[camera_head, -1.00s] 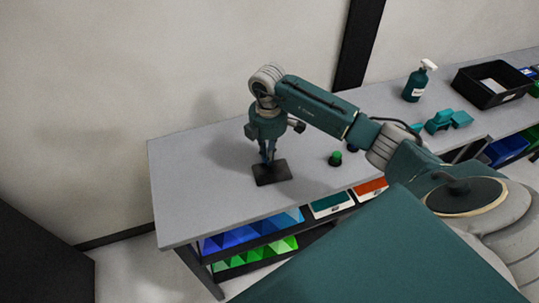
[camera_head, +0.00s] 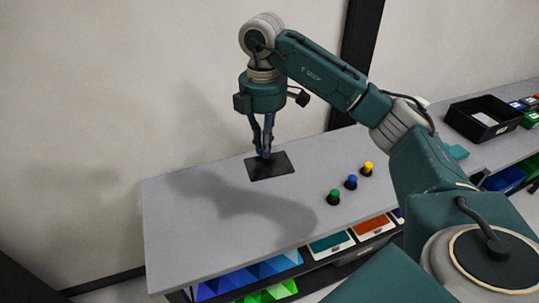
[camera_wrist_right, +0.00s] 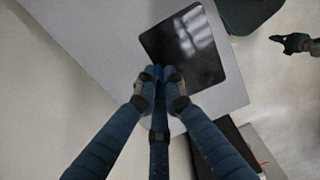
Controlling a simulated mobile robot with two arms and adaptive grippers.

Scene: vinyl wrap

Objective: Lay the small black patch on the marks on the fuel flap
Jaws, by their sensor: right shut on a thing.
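The small black patch (camera_head: 269,166) is a flat dark square with rounded corners. My right gripper (camera_head: 264,153) is shut on its near-middle edge, fingers pointing down, and holds it above the grey bench, where a broad shadow falls. In the right wrist view the patch (camera_wrist_right: 198,48) extends beyond the closed fingertips (camera_wrist_right: 162,78) and looks glossy. A small dark shape at the right edge of that view (camera_wrist_right: 290,43) may be my left gripper; its jaws cannot be made out. The fuel flap and its marks are not in view.
On the grey bench (camera_head: 190,235) stand a green (camera_head: 334,196), a blue (camera_head: 351,182) and a yellow knob (camera_head: 366,168). A black bin (camera_head: 484,118) is at the back right. The bench's left part is clear.

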